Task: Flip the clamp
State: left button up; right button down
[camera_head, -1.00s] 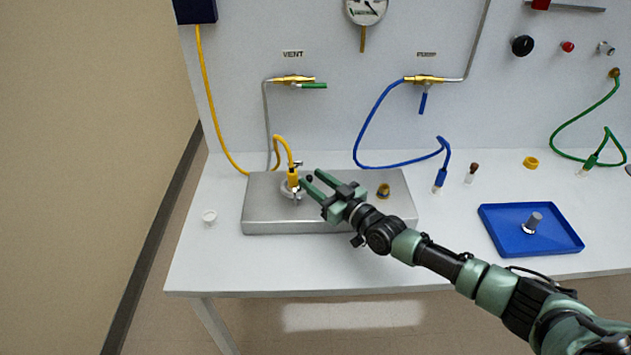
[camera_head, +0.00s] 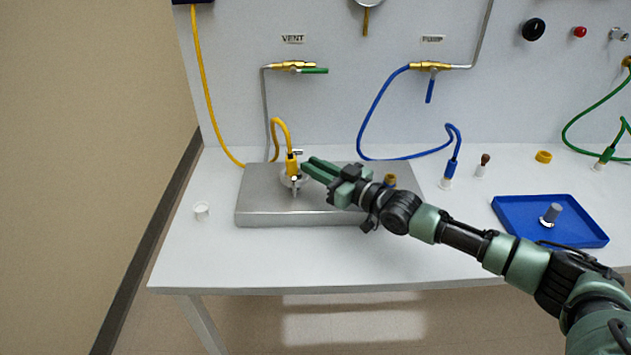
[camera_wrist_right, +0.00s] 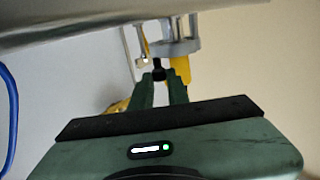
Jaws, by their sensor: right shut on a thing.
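The clamp (camera_head: 295,182) is a small grey metal ring with a bolt, around the base of the yellow hose's fitting (camera_head: 292,166) on the steel block. In the right wrist view the clamp (camera_wrist_right: 181,48) shows as grey metal beside the yellow fitting (camera_wrist_right: 181,70). My right gripper (camera_head: 306,166) reaches in from the right, fingers together at the clamp's side. In the right wrist view its fingertips (camera_wrist_right: 159,80) are shut on the clamp's small black knob (camera_wrist_right: 158,66). The fingers partly hide the knob. My left gripper is in no view.
The steel block (camera_head: 290,217) also carries a brass port (camera_head: 390,180), partly behind my arm. A white cap (camera_head: 201,211) lies to its left. The blue hose end (camera_head: 451,170), a small bottle (camera_head: 483,166) and a blue tray (camera_head: 510,225) are to the right. The table front is clear.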

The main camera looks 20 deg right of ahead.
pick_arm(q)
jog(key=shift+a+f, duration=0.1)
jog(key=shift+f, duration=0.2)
pick_arm(e)
jog(key=shift+r, duration=0.15)
jog(key=c, duration=1.4)
grip_release()
jog(key=shift+o, duration=0.2)
jog(key=shift+f, duration=0.2)
jog(key=shift+s+d, duration=0.25)
jog(key=shift+s, duration=0.05)
jog(key=v, duration=0.5)
jog(key=shift+s+d+b, duration=0.15)
jog(key=shift+s+b, duration=0.15)
jog(key=shift+b, duration=0.05)
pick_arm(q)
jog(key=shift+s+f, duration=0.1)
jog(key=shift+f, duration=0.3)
pick_arm(e)
jog(key=shift+s+d+r, duration=0.1)
jog(key=shift+s+d, duration=0.2)
jog(key=shift+s, duration=0.3)
